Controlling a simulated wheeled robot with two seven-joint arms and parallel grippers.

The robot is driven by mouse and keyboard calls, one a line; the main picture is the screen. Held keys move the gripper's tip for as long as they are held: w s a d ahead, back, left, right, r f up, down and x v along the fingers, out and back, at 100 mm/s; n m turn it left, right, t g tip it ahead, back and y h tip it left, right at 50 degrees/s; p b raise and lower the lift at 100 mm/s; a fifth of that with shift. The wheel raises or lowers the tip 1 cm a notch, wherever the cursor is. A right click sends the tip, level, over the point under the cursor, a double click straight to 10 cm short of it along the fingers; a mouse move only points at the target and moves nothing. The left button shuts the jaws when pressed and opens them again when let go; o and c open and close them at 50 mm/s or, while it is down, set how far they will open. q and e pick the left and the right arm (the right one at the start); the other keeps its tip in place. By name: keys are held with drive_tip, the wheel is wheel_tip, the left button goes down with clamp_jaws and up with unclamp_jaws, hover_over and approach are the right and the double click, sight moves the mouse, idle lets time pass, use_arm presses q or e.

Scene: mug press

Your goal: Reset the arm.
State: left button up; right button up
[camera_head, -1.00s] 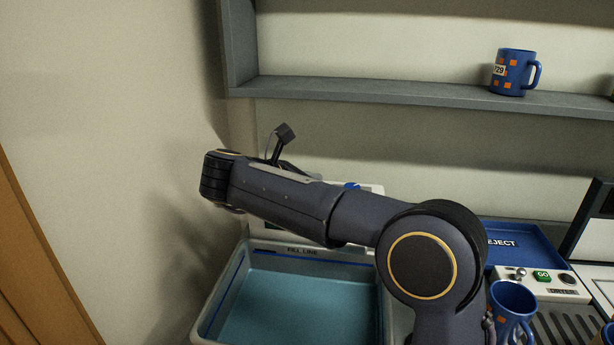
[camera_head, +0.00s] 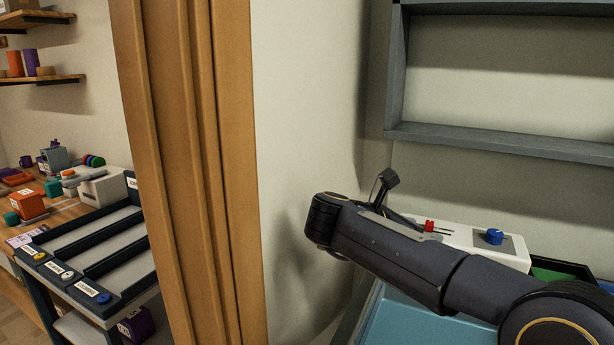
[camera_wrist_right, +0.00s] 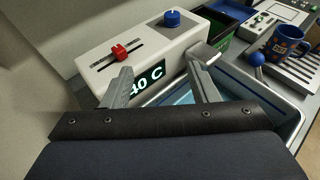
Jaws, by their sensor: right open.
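My right arm (camera_head: 400,255) comes in from the lower right in the head view and reaches left over the blue basin (camera_head: 405,325). The fingers are in front of a white box (camera_wrist_right: 148,50) with a red slider, a blue knob and a green display ending in "0 C". The box also shows in the head view (camera_head: 470,243). My left gripper is in neither view.
An orange-brown post (camera_head: 190,170) stands left of the pale wall. Beyond it is a dark rack (camera_head: 85,250) with several lanes. A grey shelf (camera_head: 500,143) hangs above the box. A blue mug (camera_wrist_right: 285,45) stands on a slatted tray, near a blue ball knob (camera_wrist_right: 257,58).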

drive_tip(key=d+r+n+t+y+p, duration=0.1)
drive_tip(key=d+r+n+t+y, duration=0.2)
drive_tip(key=r+n+t, duration=0.45)
drive_tip(key=d+r+n+t+y+p, duration=0.25)
drive_tip(key=r+n+t+y, duration=0.2)
drive_tip(key=n, duration=0.55)
use_arm(q)
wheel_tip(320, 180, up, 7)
drive_tip(key=p, duration=0.3)
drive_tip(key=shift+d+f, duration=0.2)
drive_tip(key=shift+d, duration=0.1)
use_arm(e)
drive_tip(key=s+a+f+n+g+y, duration=0.2)
drive_tip(key=s+f+n+g+y, duration=0.2)
drive_tip(key=s+f+n, duration=0.8)
drive_tip(key=s+a+f+n+g+y, duration=0.3)
drive_tip(key=s+f+n+g+y, duration=0.2)
drive_tip(key=s+f+n, duration=0.8)
drive_tip(key=s+n+g, duration=0.3)
drive_tip(key=s+n, duration=0.1)
drive_tip(key=s, duration=0.3)
drive_tip(key=shift+f+n, duration=0.2)
drive_tip(key=shift+n, duration=0.15)
